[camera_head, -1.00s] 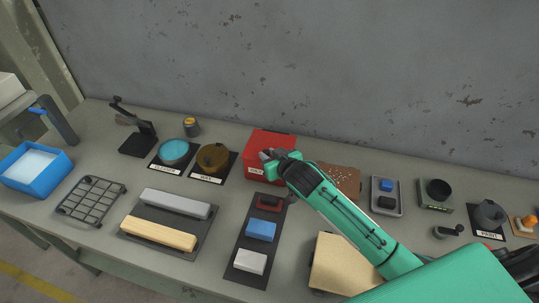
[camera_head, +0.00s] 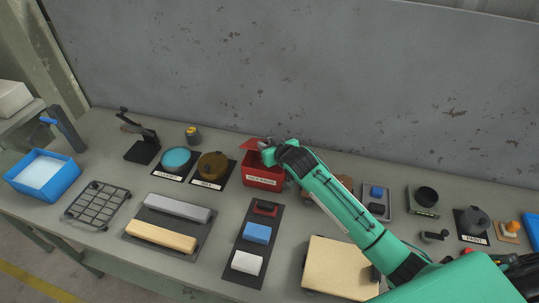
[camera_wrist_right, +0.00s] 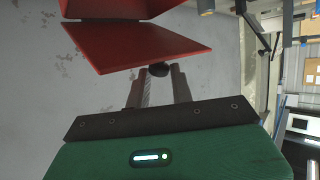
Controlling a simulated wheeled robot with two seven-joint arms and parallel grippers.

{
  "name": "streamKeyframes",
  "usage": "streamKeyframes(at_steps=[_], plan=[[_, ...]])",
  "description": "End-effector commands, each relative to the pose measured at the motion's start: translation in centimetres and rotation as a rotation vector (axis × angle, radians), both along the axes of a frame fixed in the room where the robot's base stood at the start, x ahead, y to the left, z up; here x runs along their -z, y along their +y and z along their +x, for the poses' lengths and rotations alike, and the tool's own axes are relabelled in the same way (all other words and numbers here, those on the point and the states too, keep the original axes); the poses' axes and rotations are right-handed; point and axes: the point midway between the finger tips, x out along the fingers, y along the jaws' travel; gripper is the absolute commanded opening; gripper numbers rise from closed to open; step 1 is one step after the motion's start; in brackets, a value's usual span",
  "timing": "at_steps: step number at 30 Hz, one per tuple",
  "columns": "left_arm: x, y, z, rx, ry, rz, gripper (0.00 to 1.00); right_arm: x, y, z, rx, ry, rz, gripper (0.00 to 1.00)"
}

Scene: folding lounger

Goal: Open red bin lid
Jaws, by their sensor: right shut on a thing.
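The red bin (camera_head: 263,183) stands on the bench near the wall, with a white label on its front. Its red lid (camera_head: 252,145) is raised and tilted, with a gap over the bin's dark inside. My right gripper (camera_head: 267,152) is at the lid's front edge. In the right wrist view the red lid (camera_wrist_right: 150,46) spreads in front of the fingers, and my right gripper (camera_wrist_right: 158,88) is shut on a small dark knob (camera_wrist_right: 159,69) at the lid's edge. My left gripper is not in view.
A dark tray with blocks (camera_head: 257,234) lies in front. A brown board behind my right arm is partly hidden. The grey wall (camera_head: 300,75) rises behind.

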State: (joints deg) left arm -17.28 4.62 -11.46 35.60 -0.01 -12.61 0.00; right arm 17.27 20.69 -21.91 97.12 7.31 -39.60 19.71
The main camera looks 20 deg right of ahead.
Motion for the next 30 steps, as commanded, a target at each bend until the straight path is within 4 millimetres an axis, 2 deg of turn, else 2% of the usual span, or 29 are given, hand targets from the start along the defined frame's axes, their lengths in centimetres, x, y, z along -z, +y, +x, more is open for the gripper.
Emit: streamKeyframes(at_steps=[1,5,9,16,29,30], plan=[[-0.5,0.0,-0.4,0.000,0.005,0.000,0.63,-1.1,-0.4,0.8,0.003,-0.010,-0.003,0.00],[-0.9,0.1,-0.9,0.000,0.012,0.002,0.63,-1.9,-0.9,1.7,0.004,-0.009,-0.003,0.00],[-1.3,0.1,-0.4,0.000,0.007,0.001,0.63,-2.3,-1.3,2.3,0.003,-0.008,-0.003,0.00],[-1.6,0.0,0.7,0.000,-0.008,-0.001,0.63,-2.6,-1.6,2.8,0.003,-0.006,-0.004,0.00],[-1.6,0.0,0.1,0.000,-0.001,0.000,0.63,-2.6,-1.7,2.9,0.004,-0.005,-0.004,0.00],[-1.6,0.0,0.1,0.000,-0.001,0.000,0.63,-2.6,-1.7,2.9,0.004,-0.005,-0.004,0.26]])
